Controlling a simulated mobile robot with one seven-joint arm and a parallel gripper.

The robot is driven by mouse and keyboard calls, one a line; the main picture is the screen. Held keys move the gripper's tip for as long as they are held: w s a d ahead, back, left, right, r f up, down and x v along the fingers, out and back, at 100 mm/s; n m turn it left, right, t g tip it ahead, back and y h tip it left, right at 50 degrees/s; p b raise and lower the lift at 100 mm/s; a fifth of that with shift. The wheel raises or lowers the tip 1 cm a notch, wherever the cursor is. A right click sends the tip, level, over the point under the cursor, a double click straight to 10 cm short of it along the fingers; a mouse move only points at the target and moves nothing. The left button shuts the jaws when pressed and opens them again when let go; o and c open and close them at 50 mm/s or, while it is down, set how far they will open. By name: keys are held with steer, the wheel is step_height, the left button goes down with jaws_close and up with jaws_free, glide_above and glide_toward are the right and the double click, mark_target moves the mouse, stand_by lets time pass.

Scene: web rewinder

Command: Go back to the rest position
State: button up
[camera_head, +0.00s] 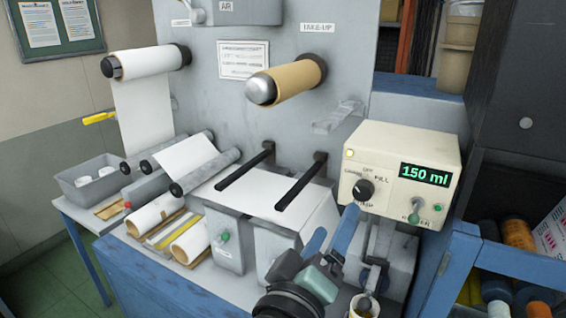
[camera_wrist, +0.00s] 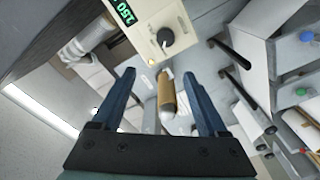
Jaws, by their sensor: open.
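My gripper (camera_head: 333,225) is at the lower middle of the head view, in front of the machine and left below the cream control box (camera_head: 398,178). Its two blue fingers are apart with nothing between them. In the wrist view my gripper (camera_wrist: 160,74) also shows spread and empty. Beyond the fingers, that view has the brown take-up roll (camera_wrist: 166,95) and the box's black knob (camera_wrist: 165,38).
Two black bars (camera_head: 300,182) jut out from the grey machine panel (camera_head: 215,110). The take-up roll (camera_head: 295,80) and a white web roll (camera_head: 148,62) stick out above. A grey bin (camera_head: 90,180) stands at left, a blue shelf (camera_head: 470,262) at right.

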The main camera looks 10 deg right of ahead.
steer(key=s+a+r+m+t+y, duration=0.1)
steer(key=s+a+r+t+y, duration=0.2)
steer(key=r, duration=0.6)
steer(key=s+a+r+m+t+y+b, duration=0.1)
steer(key=s+a+r+m+t+y, duration=0.1)
steer(key=r, duration=0.7)
steer(key=s+a+r+m+t+y+b, duration=0.1)
steer(key=s+a+r+t+y, duration=0.3)
steer(key=r, duration=0.5)
steer(key=s+a+t, duration=0.1)
steer(key=t, duration=0.1)
steer(key=shift+s+a+r+m+t+y, duration=0.2)
steer(key=shift+s+m+t+y, duration=0.1)
steer(key=shift+s+t+y, duration=0.1)
